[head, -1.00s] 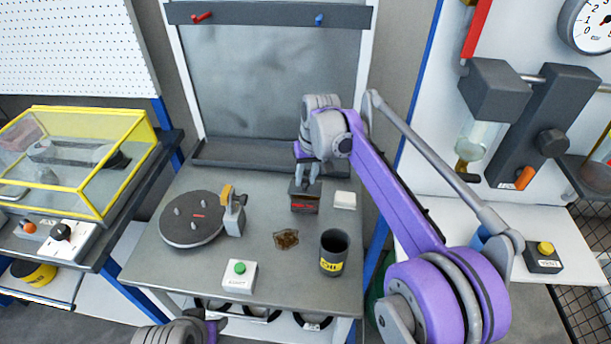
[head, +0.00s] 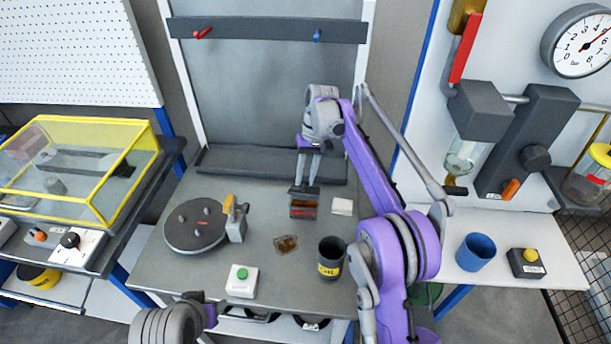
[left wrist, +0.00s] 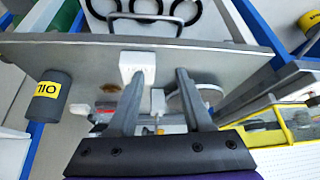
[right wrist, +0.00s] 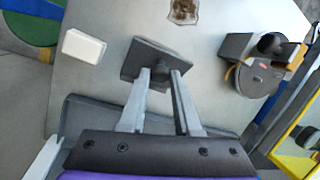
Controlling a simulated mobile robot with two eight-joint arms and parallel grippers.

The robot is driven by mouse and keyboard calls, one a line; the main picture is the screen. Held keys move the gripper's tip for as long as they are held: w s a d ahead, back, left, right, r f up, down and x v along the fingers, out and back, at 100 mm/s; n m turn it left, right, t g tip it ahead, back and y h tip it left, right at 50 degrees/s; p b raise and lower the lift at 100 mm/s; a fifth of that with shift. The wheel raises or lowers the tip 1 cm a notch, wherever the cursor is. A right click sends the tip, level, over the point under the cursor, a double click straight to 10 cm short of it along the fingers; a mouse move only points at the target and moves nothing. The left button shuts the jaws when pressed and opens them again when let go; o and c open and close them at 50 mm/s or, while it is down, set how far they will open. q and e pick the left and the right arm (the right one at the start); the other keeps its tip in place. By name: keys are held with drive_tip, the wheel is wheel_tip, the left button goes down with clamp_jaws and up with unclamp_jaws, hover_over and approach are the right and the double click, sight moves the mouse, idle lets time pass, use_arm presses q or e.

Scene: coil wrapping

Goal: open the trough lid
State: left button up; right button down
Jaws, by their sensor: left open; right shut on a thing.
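The trough (head: 303,211) is a small dark box with a red label on the bench, right of centre in the head view. Its dark lid (head: 303,190) shows at its top and looks raised and tilted; whether it still touches the box is unclear. My right gripper (head: 305,182) points down from above and is shut on the lid. In the right wrist view the lid (right wrist: 150,58) is a dark plate at the fingertips, hiding the trough. My left gripper (left wrist: 158,80) is open and empty above the bench's front part; its fingers are not clear in the head view.
A round turntable (head: 195,225) with pegs stands left of the trough. A white block (head: 342,206), a brown patch (head: 286,244), an oil cup (head: 331,258) and a green-button box (head: 241,281) are nearby. A blue cup (head: 475,252) stands on the right bench.

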use_arm(q)
drive_tip(key=shift+w+d+r, duration=0.1)
drive_tip(key=shift+w+d, duration=0.05)
drive_tip(key=c, duration=0.4)
drive_tip(key=w+d+r+m+h, duration=0.1)
drive_tip(key=w+d+r+m, duration=0.1)
drive_tip(key=w, duration=0.1)
drive_tip(key=w+d+r+m, duration=0.1)
drive_tip(key=w+d+m, duration=0.1)
drive_tip(key=w+m, duration=0.1)
drive_tip(key=w+d+r+m+h, duration=0.1)
drive_tip(key=w+d+r+m, duration=0.1)
drive_tip(key=w+m, duration=0.1)
drive_tip(key=shift+w+d+r+h, duration=0.15)
drive_tip(key=shift+d+r+h, duration=0.15)
drive_tip(key=shift+d+r, duration=0.1)
clamp_jaws()
drive_tip(key=w+d+r+m+h, duration=0.3)
drive_tip(key=w+d+r+m, duration=0.1)
drive_tip(key=w+d+m, duration=0.55)
approach(306, 194)
drive_tip(key=x, duration=0.6)
drive_tip(key=shift+w+r, duration=0.15)
drive_tip(key=shift+w, duration=0.45)
